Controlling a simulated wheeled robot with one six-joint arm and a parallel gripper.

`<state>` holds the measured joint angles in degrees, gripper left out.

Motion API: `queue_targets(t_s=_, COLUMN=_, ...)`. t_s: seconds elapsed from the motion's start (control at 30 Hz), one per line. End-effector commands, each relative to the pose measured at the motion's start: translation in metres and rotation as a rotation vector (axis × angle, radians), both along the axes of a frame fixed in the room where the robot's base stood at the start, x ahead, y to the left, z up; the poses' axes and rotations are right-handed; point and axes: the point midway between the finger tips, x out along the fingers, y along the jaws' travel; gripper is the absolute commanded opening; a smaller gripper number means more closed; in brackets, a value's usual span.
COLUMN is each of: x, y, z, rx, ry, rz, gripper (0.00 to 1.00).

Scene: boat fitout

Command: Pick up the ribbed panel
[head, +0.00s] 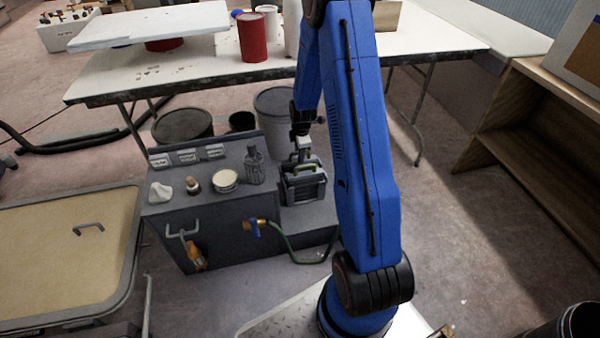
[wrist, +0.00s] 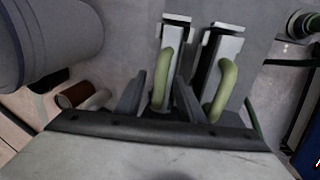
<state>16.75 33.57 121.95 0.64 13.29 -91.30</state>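Two upright panels with pale green handles stand side by side in a dark slotted holder (head: 303,190) on the grey bench unit. In the wrist view, the left panel's handle (wrist: 163,75) lies between the two dark fingers of my gripper (wrist: 160,95). The fingers are apart, with a gap beside the handle. The right panel's handle (wrist: 224,90) is just outside the right finger. I see only the panels' top edges and handles, so I cannot tell which is ribbed. In the head view my gripper (head: 302,147) is directly above the holder, with its fingertips unclear.
The grey bench unit (head: 215,240) carries a dark wire-like canister (head: 254,166), a round tin (head: 225,180) and small bottles left of the holder. A grey bin (head: 275,108) stands behind. A white table (head: 190,66) is farther back.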

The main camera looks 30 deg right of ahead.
Motion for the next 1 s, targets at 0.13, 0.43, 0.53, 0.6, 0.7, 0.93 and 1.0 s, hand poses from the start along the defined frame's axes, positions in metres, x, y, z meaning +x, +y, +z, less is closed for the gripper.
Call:
queue_targets(t_s=0.13, x=0.001, y=0.0, z=-0.002, rx=0.0, ry=-0.001, rz=0.0, gripper=0.35)
queue_targets(t_s=0.43, x=0.001, y=0.0, z=-0.002, rx=0.0, ry=-0.001, rz=0.0, gripper=0.0)
queue_targets(t_s=0.53, x=0.001, y=0.0, z=-0.002, rx=0.0, ry=-0.001, rz=0.0, gripper=0.0)
queue_targets(t_s=0.6, x=0.001, y=0.0, z=-0.002, rx=0.0, ry=-0.001, rz=0.0, gripper=0.0)
queue_targets(t_s=0.7, x=0.001, y=0.0, z=-0.001, rx=-0.001, ry=-0.002, rz=0.0, gripper=0.0)
queue_targets(t_s=0.93, x=0.002, y=-0.001, z=0.015, rx=-0.001, ry=-0.005, rz=0.0, gripper=0.0)
queue_targets(t_s=1.0, x=0.002, y=-0.001, z=0.027, rx=-0.001, ry=-0.005, rz=0.0, gripper=0.0)
